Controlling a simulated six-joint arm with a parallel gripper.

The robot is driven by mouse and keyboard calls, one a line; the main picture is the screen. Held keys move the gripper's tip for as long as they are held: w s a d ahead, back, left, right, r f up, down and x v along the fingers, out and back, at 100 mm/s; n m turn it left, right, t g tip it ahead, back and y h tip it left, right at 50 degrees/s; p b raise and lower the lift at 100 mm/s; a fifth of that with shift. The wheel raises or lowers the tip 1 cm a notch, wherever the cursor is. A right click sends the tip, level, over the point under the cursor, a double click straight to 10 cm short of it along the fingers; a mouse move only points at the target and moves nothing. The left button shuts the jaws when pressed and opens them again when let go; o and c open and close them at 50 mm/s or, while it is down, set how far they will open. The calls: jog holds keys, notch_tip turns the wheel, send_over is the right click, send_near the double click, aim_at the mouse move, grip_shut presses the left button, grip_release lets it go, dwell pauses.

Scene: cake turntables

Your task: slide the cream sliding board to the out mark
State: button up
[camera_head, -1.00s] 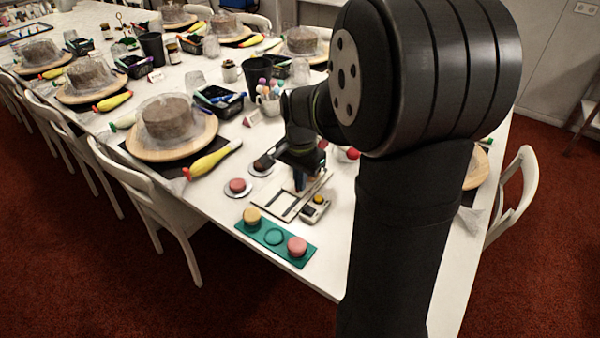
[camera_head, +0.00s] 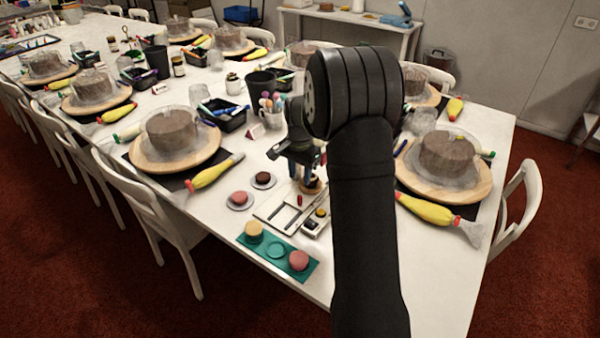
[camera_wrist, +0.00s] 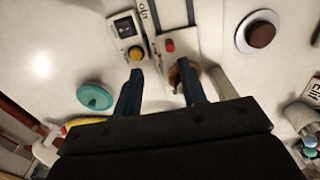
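A cream board (camera_head: 282,214) with dark slots lies flat on the white table in the head view. A narrow cream piece with a red knob (camera_wrist: 169,46) shows in the wrist view; I take it as the sliding board. Dark lettering (camera_wrist: 146,14), probably the out mark, is beside it, partly cut off. My gripper (camera_head: 304,174) points down over the far end of the board. In the wrist view its blue fingers (camera_wrist: 160,74) are apart, with nothing clearly held between them. A tan round thing (camera_wrist: 177,76) shows by one finger; contact cannot be told.
A small device with a yellow button (camera_wrist: 135,53) is beside the board. A teal tray (camera_head: 262,262) with a yellow and a pink round cake is in front. Two small plates (camera_head: 240,206) stand left.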

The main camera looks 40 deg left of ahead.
aim_at(300, 196)
jog(key=f, duration=0.3)
jog(key=w+a+f, duration=0.1)
jog(key=f, duration=0.3)
jog(key=w+f, duration=0.1)
jog(key=f, duration=0.3)
jog(key=shift+a, duration=0.2)
jog(key=c, duration=0.8)
jog(key=shift+s, duration=0.1)
jog(key=shift+s, duration=4.95)
jog(key=o, duration=0.8)
